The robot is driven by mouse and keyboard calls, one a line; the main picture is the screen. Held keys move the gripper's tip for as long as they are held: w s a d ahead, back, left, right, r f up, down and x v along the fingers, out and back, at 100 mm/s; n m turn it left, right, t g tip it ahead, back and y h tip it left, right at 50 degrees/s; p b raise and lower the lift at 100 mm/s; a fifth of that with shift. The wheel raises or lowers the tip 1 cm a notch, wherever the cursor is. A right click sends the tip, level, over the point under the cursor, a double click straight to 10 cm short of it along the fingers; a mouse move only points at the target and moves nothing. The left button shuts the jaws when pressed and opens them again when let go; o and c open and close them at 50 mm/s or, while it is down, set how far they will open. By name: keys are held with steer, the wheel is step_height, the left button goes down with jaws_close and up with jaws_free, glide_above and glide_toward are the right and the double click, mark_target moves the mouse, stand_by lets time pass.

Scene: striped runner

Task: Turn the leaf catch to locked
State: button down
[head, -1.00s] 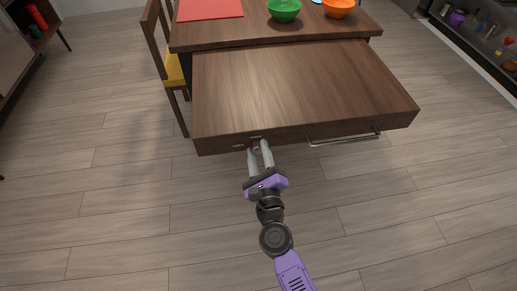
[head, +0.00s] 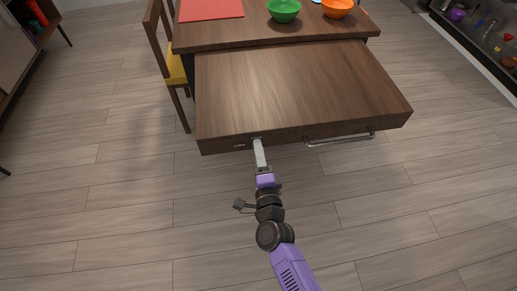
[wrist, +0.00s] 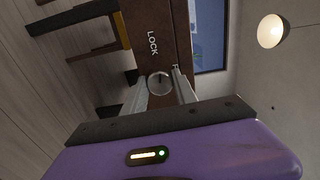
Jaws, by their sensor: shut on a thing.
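The wooden leaf (head: 300,85) extends from the table toward me, and its front edge carries the leaf catch. In the wrist view the catch (wrist: 160,83) is a small round grey knob with a line across its face. The word LOCK (wrist: 152,42) is printed beside it; it also shows left of the catch in the head view (head: 239,146). My gripper (wrist: 160,79) has one finger on each side of the knob and is shut on it. In the head view my gripper (head: 258,142) is seen edge-on at the leaf's front, and its fingers hide the knob.
A metal bar handle (head: 340,138) is on the leaf's front edge, right of the catch. A chair (head: 178,68) stands left of the table. A red mat (head: 211,9), green bowl (head: 284,11) and orange bowl (head: 338,8) are on the table. The floor around my arm is clear.

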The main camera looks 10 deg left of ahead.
steer(key=shift+n+p, duration=0.4)
steer(key=shift+n, duration=0.7)
steer(key=c, duration=1)
jaws_free()
steer(key=v, duration=0.7)
steer(key=shift+s+p, duration=0.3)
steer(key=shift+s, duration=0.1)
steer(key=shift+d+n, duration=0.1)
steer(key=shift+n, duration=0.2)
